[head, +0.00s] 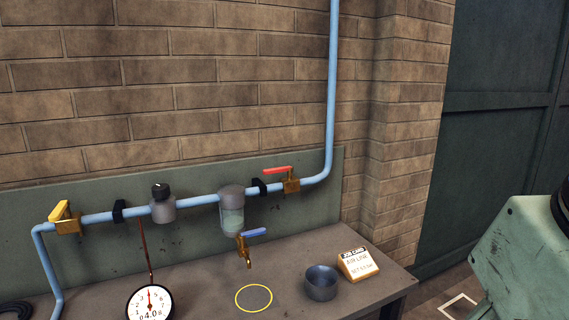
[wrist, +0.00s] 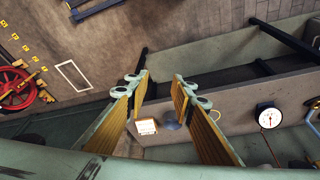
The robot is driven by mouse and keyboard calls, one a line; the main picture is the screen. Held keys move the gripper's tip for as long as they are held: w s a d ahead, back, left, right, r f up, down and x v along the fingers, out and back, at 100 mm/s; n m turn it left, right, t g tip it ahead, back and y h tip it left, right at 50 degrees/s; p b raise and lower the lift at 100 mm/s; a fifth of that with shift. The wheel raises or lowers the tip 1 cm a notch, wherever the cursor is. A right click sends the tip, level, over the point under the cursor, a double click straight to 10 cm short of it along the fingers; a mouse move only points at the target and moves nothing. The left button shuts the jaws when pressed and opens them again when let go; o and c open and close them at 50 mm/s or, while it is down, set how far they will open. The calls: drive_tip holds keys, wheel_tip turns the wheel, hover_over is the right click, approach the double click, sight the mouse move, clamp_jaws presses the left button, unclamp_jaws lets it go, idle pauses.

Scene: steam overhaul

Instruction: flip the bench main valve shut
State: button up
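A blue air pipe (head: 333,90) comes down the brick wall and runs left along the back of the bench. Near its bend is a brass valve (head: 291,186) with a red lever (head: 278,170), which lies roughly along the pipe. A yellow-handled valve (head: 66,218) sits at the pipe's left end. A small brass tap with a blue lever (head: 252,233) hangs under the filter bowl (head: 231,212). No label shows which is the bench main valve. My gripper (wrist: 160,85) is open and empty, its fingers wide apart; it is out of the head view.
A pressure gauge (head: 150,302) stands at the bench front left. A grey regulator (head: 162,205) is on the pipe. A red wheel (wrist: 15,88) stands away on the floor.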

drive_tip(key=shift+w+d, duration=0.2)
drive_tip(key=shift+d, duration=0.2)
drive_tip(key=shift+o, duration=0.6)
drive_tip(key=w+a+r+m+g+p, duration=0.1)
drive_tip(key=w+a+r+m+p, duration=0.25)
drive_tip(key=w+r+p, duration=0.9)
drive_tip(key=w+a+r+m+g+p, duration=0.1)
drive_tip(key=w+a+r+m+p, duration=0.2)
drive_tip(key=w+r, duration=1.05)
drive_tip(key=w+a+f+m+p, duration=0.2)
drive_tip(key=w+a, duration=0.4)
drive_tip(key=w, duration=0.5)
drive_tip(key=w+a+f+m+g+p, duration=0.1)
drive_tip(key=w+a+f+m+p, duration=0.1)
drive_tip(key=w+a+p, duration=0.5)
drive_tip(key=w+a+f+m+g+p, duration=0.1)
drive_tip(key=w+a+f+p, duration=0.3)
drive_tip(key=w, duration=1.3)
drive_tip(key=a+m+p, duration=0.1)
drive_tip(key=a, duration=0.2)
drive_tip(key=shift+w+a+f, duration=0.15)
drive_tip(key=shift+w+f, duration=0.1)
drive_tip(key=shift+f, duration=0.05)
